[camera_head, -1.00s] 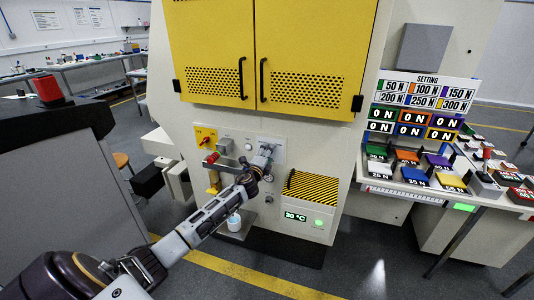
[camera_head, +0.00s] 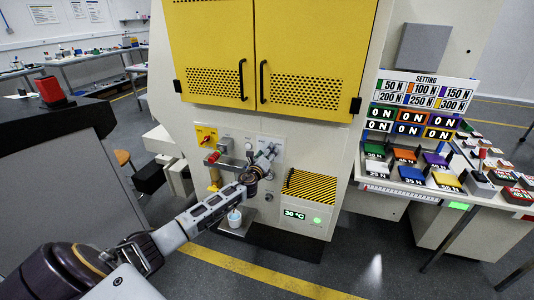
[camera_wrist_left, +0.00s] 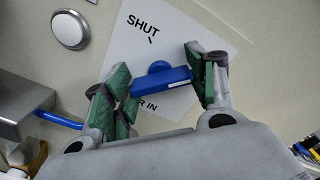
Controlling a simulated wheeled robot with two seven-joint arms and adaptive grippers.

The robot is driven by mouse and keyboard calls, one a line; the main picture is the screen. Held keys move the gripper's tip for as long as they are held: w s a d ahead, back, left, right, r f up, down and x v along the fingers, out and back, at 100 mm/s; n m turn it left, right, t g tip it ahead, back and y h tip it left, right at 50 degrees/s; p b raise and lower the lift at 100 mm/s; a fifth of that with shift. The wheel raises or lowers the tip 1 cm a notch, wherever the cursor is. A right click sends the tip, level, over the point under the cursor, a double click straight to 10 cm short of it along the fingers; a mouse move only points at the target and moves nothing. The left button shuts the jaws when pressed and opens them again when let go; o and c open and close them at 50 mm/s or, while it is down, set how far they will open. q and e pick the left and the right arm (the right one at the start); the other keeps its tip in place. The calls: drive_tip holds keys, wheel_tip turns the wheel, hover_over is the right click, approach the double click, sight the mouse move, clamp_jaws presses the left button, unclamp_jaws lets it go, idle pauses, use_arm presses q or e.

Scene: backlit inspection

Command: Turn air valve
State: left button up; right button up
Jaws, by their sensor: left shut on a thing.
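The air valve's blue handle (camera_wrist_left: 165,78) shows in the left wrist view, in front of a white label plate (camera_wrist_left: 140,45) on the machine panel. The plate reads "SHUT" above with a short tick, and "R IN" below; part of the lower word is hidden. My left gripper (camera_wrist_left: 165,76) has its green-padded fingers on either side of the handle and is shut on it. In the head view my left gripper (camera_head: 266,155) is at the panel's right part and hides most of the valve. My right gripper is not in view.
A round button (camera_wrist_left: 70,28) is near the label. A white cup (camera_head: 234,218) stands below.

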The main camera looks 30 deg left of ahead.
use_arm(q)
drive_tip(key=shift+f, duration=0.1)
idle(0.3)
drive_tip(key=o, duration=1)
drive_tip(key=shift+s, duration=0.1)
drive_tip(key=shift+s, duration=0.15)
